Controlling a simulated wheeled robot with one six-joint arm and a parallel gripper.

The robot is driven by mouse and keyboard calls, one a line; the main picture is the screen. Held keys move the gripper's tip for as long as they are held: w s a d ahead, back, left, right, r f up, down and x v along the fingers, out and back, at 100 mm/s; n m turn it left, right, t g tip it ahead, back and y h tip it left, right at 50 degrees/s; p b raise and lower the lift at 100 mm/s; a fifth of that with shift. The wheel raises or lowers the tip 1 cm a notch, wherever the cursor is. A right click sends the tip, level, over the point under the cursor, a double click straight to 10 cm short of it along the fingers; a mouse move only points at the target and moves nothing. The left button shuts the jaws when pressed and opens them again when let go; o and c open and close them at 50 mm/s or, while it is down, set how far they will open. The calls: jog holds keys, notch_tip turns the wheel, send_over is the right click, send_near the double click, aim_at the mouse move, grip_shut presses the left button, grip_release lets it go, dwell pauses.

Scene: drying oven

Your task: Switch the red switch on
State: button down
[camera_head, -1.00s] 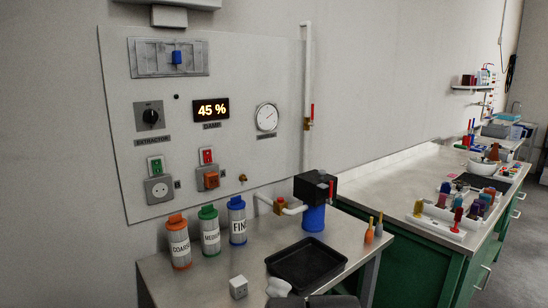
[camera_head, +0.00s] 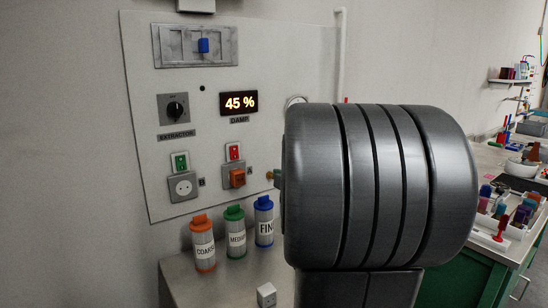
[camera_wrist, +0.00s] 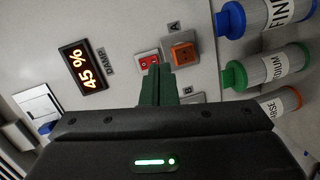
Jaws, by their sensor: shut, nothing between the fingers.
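The red switch (camera_head: 233,151) is on the wall panel above the socket with the orange plug, below the damp display. In the wrist view the red switch (camera_wrist: 148,60) shows just beyond my gripper (camera_wrist: 158,68). My gripper's dark green fingers are together and empty. Their tips overlap the switch's lower edge in that picture; I cannot tell whether they touch it. In the head view my arm's dark rounded link fills the middle right, and I cannot make out the fingers there. The switch's on or off position is too small to tell.
The orange plug (camera_wrist: 183,53) is close beside the red switch. A green switch (camera_head: 180,162) and white socket (camera_head: 182,187) are to its left. The display (camera_head: 239,103) reads 45 %. Orange, green and blue canisters (camera_head: 236,235) stand below the panel.

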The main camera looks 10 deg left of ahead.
aim_at(236, 158)
jog(key=a+n+y, duration=0.1)
jog(key=a+n, duration=0.1)
jog(key=a+r+n+g+y, duration=0.1)
jog(key=a+n, duration=0.1)
jog(key=shift+w+a+r+g+y, duration=0.2)
jog(key=shift+a+g+y, duration=0.1)
jog(key=shift+y, duration=0.1)
jog(key=x, duration=1.4)
jog(key=shift+p, duration=0.35)
jog(key=shift+f+b, duration=0.2)
jog(key=shift+b, duration=0.15)
